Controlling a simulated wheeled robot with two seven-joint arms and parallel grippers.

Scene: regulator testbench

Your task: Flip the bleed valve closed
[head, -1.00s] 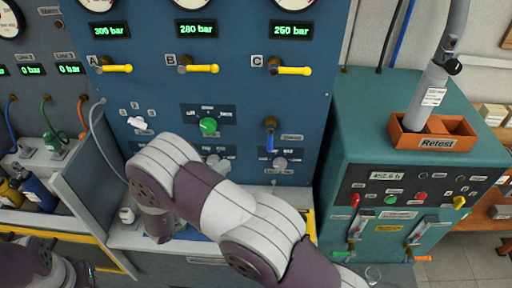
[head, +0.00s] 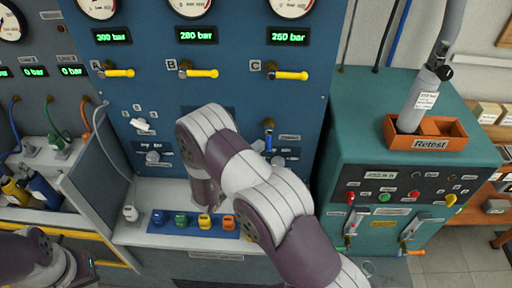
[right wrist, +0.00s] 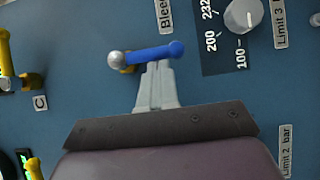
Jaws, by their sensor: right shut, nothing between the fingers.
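The bleed valve has a blue lever (head: 268,141) below gauge column C on the blue panel. It hangs down along the panel in the head view. In the right wrist view the lever (right wrist: 152,54) lies crosswise, with a silver ball at its left end and a brass pivot behind. My right gripper (right wrist: 158,68) is shut and empty, with its fingertips right at the middle of the lever; I cannot tell whether they touch. In the head view the right gripper (head: 259,146) is small, left of the lever, and partly hidden by my arm. My left gripper is not in view.
Yellow valve handles A, B and C (head: 290,76) stick out above. A grey knob (right wrist: 243,16) is beside the lever. Several coloured items (head: 205,220) stand on the bench shelf. A teal cabinet (head: 350,140) with an orange Retest tray (head: 430,144) stands right.

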